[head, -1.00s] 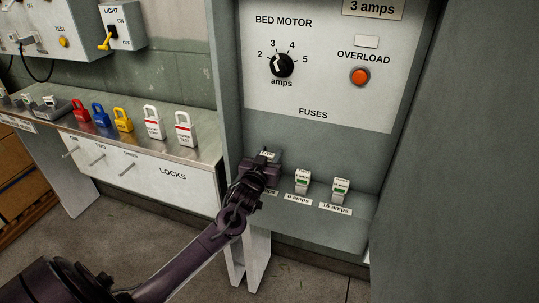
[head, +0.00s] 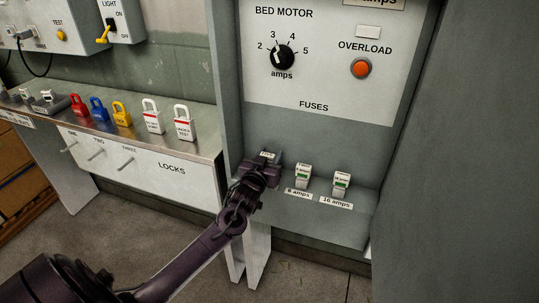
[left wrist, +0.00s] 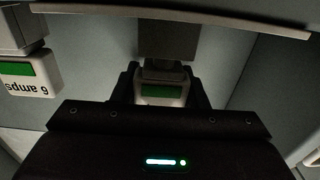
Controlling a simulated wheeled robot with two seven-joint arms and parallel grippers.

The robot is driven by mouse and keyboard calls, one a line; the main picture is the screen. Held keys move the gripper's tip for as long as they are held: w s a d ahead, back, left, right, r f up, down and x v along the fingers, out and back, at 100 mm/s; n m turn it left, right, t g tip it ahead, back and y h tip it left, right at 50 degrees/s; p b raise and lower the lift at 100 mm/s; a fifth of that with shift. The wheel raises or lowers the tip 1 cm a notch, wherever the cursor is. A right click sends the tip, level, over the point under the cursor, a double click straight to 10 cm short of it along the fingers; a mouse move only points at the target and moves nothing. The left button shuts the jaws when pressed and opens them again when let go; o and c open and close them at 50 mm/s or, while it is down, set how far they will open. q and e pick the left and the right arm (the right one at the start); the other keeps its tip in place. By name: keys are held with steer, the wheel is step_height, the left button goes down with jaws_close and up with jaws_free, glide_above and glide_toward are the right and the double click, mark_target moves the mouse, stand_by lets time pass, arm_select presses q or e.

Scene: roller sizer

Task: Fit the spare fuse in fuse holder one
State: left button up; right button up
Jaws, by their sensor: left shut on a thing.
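My left gripper (head: 264,168) is at the left end of the fuse ledge. It is shut on a white fuse with a green band (left wrist: 162,92), which shows between its fingers in the left wrist view. A grey block-shaped holder (left wrist: 168,38) is right at the far end of this fuse; whether the fuse is seated in it I cannot tell. Two more fuses with green bands, the middle one (head: 303,175) and the right one (head: 341,183), stand on the ledge to the right of my gripper. My right gripper is not in view.
The fuse panel has a bed motor dial (head: 283,57) and an orange overload button (head: 361,68). A shelf (head: 205,143) with coloured padlocks stands to the left. A grey side wall (head: 455,170) bounds the right. The floor in front is clear.

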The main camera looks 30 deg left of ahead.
arm_select(q)
steer(key=shift+f+b, duration=0.3)
steer(key=shift+f, duration=0.3)
steer(key=o, duration=1)
steer(key=shift+r, duration=0.1)
steer(key=shift+o, duration=0.2)
steer(key=shift+s, duration=0.1)
steer(key=v, duration=0.7)
steer(key=shift+s, duration=0.3)
